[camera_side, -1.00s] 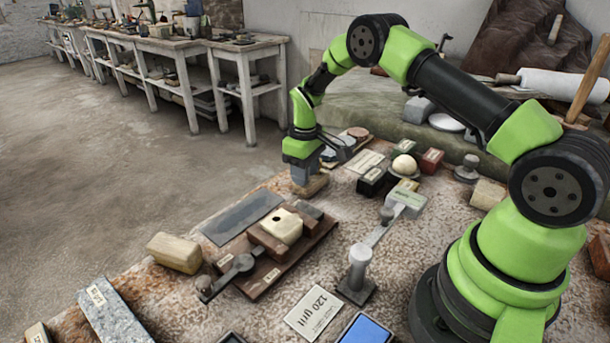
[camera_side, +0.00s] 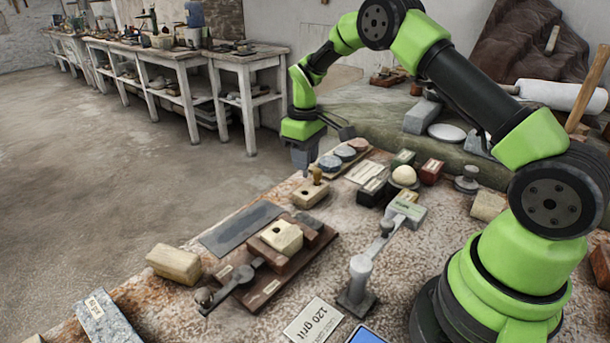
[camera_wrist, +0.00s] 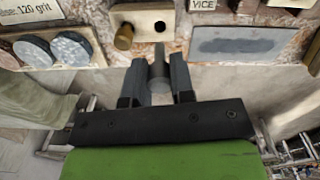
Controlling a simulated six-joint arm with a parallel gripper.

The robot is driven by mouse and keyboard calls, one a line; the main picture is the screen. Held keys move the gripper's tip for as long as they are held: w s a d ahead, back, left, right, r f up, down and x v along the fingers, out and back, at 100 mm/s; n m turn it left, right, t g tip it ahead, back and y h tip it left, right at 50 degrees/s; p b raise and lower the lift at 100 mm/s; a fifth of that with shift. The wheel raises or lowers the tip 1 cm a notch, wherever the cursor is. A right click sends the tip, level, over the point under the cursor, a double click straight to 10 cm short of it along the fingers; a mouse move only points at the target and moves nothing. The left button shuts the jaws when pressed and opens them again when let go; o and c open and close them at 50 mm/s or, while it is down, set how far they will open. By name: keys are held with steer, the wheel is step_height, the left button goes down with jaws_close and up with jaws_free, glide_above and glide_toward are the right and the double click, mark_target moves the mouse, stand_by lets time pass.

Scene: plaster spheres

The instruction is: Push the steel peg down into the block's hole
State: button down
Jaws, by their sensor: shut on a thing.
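My gripper (camera_side: 305,165) is shut on the steel peg (camera_wrist: 158,68), a grey cylinder between the two fingers in the wrist view. In the side view my gripper is raised at the far end of the bench, and the peg is hard to make out. Close by is a pale wooden block (camera_side: 309,196) with a brass peg (camera_side: 317,175) standing in it. The wrist view shows a dark empty hole in this block (camera_wrist: 141,14) beside the brass peg (camera_wrist: 124,37). Nearer the camera, a cream block (camera_side: 283,235) with a hole on top sits in a brown vice (camera_side: 270,285).
A grey slab (camera_side: 240,229) lies beside the vice. Several round discs (camera_side: 331,162) rest on a board behind the wooden block. A plaster sphere (camera_side: 404,175) stands among small boxes, right of my gripper. A grey post (camera_side: 359,275) rises right of the vice.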

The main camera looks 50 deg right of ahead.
steer(key=r, duration=0.2)
steer(key=shift+a+r, duration=0.25)
steer(key=shift+r, duration=0.15)
steer(key=s+a+n, duration=0.2)
steer(key=a+n, duration=0.1)
steer(key=a, duration=0.4)
steer(key=s+a+r+n, duration=0.1)
steer(key=s+a+n, duration=0.2)
steer(key=a, duration=0.4)
steer(key=shift+d+r, duration=0.1)
steer(key=shift+f, duration=2.4)
steer(key=shift+f, duration=1.75)
steer(key=c, duration=0.9)
jaws_free()
